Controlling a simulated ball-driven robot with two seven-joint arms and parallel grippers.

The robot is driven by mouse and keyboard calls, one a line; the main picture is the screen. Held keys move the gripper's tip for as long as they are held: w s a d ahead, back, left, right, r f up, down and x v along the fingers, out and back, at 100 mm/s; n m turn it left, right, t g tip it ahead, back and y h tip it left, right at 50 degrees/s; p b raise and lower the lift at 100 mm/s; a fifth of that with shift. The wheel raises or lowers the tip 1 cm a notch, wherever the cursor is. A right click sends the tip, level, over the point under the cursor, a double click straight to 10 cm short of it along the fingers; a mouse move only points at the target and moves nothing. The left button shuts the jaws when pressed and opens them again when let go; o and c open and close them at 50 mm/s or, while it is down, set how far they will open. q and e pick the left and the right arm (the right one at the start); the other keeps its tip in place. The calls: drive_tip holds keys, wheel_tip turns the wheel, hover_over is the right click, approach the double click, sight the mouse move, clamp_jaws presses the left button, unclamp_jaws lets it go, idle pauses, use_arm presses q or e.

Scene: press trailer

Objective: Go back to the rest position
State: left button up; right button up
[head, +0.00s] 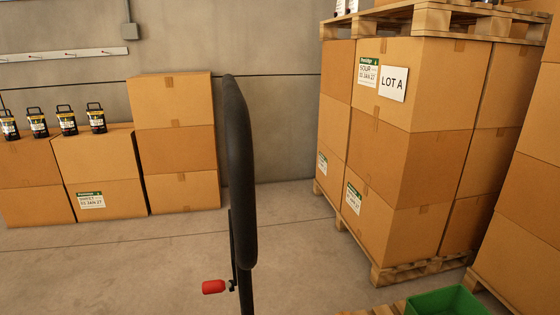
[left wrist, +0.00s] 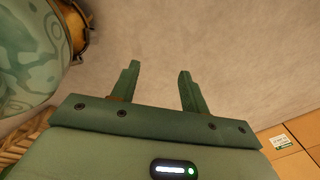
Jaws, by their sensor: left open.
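My left gripper (left wrist: 157,88) shows in the left wrist view. Its two green fingers are apart, with nothing between them but the bare concrete floor or wall behind. Neither gripper shows in the head view. My right gripper is in no view.
A black upright handle (head: 240,170) with a red knob (head: 213,287) stands in front. Pallet-stacked cartons marked LOT A (head: 400,130) stand right, near a green crate (head: 447,303). Floor between the stacks is clear.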

use_arm(q)
drive_tip(key=s+d+n+g+h, duration=0.1)
drive_tip(key=s+d+g, duration=0.1)
drive_tip(key=s+d, duration=0.6)
drive_tip(key=s+d+n+g, duration=0.1)
drive_tip(key=s+d, duration=0.2)
drive_tip(key=s, duration=0.9)
drive_tip(key=w+r+t+p, duration=0.1)
drive_tip(key=w+r+p, duration=0.3)
drive_tip(key=r+p, duration=0.8)
drive_tip(key=shift+w+m+p, duration=0.15)
drive_tip(key=shift+m+p, duration=0.15)
drive_tip(key=shift+p, duration=0.05)
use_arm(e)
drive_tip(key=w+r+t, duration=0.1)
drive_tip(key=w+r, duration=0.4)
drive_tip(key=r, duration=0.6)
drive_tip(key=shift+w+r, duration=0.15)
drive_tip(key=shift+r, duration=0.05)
use_arm(q)
drive_tip(key=shift+f, duration=0.1)
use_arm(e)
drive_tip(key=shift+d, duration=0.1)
